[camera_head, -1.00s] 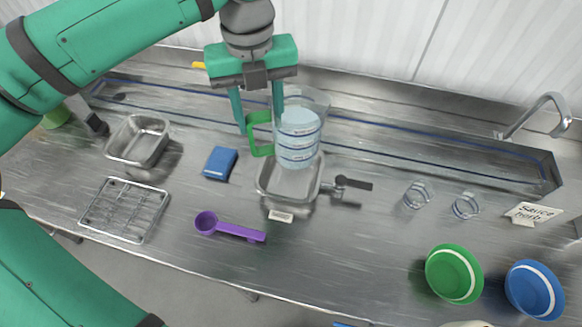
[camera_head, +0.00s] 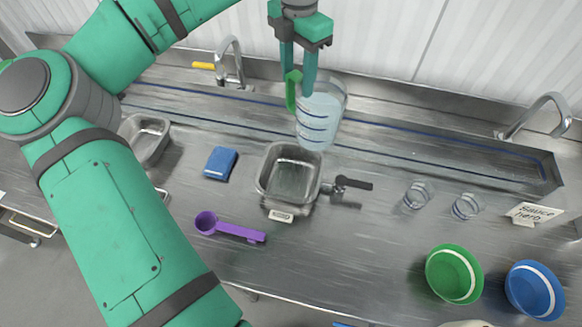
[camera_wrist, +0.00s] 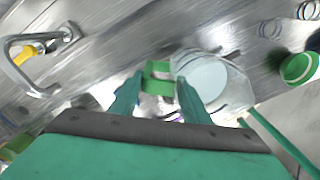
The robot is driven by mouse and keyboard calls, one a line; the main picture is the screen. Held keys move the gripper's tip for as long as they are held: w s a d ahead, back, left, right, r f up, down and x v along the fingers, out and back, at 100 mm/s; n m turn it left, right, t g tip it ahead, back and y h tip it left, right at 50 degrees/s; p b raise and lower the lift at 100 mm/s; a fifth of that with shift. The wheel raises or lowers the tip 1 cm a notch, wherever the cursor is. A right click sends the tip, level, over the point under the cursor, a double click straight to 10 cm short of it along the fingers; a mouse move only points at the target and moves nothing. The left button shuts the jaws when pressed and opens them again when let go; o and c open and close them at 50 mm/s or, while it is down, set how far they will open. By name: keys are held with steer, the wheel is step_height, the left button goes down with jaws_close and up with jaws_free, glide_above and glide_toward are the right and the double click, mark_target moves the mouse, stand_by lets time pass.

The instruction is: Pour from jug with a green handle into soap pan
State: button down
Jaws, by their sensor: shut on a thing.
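My gripper (camera_head: 297,88) is shut on the green handle (camera_head: 292,92) of a clear jug (camera_head: 330,92). The jug is held in the air behind and to the right of the middle metal pan and looks slightly tilted. Pale bluish contents fill much of it. In the wrist view, my fingers (camera_wrist: 158,92) close around the green handle (camera_wrist: 158,78), with the jug (camera_wrist: 222,84) to the right. The middle pan (camera_head: 262,186) has a small label (camera_head: 281,215) on its front, too small to read. Its inside looks bare. Another metal pan (camera_head: 147,122) stands at the left, partly behind my arm.
Two glasses (camera_head: 417,195), a sign (camera_head: 534,213), a green bowl (camera_head: 453,273) and a blue bowl (camera_head: 534,290) stand right. Taps (camera_head: 548,105) rise at the back.

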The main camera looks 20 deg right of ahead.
mark_target(318, 85)
steer(key=w+d+f+m, duration=0.2)
steer(key=d+m, duration=0.4)
steer(key=m, duration=0.1)
steer(key=w+d+f+m, duration=0.2)
steer(key=w+d+m, duration=0.1)
steer(key=d+m, duration=0.4)
steer(key=shift+w+d, duration=0.3)
steer(key=shift+w, duration=0.05)
steer(key=shift+r, duration=0.1)
steer(key=shift+s+a+r+t+h+p, duration=0.25)
steer(key=shift+s+a+r+t+h, duration=0.15)
steer(key=shift+s+a+t+h, duration=0.8)
steer(key=shift+s+a+r+t+h+p, duration=0.25)
steer(key=shift+s+a+r+t+h, duration=0.35)
steer(key=shift+a+h, duration=0.65)
steer(key=shift+s+a+r+t+h+p, duration=0.25)
steer(key=shift+s+a+t+h, duration=0.8)
steer(key=shift+s+a, duration=0.3)
steer(key=shift+a+f, duration=0.2)
steer(key=shift+f, duration=0.05)
steer(key=shift+s+a+f+t+h+p, duration=0.35)
steer(key=shift+f+t+h+p, duration=0.3)
steer(key=shift+p, duration=0.45)
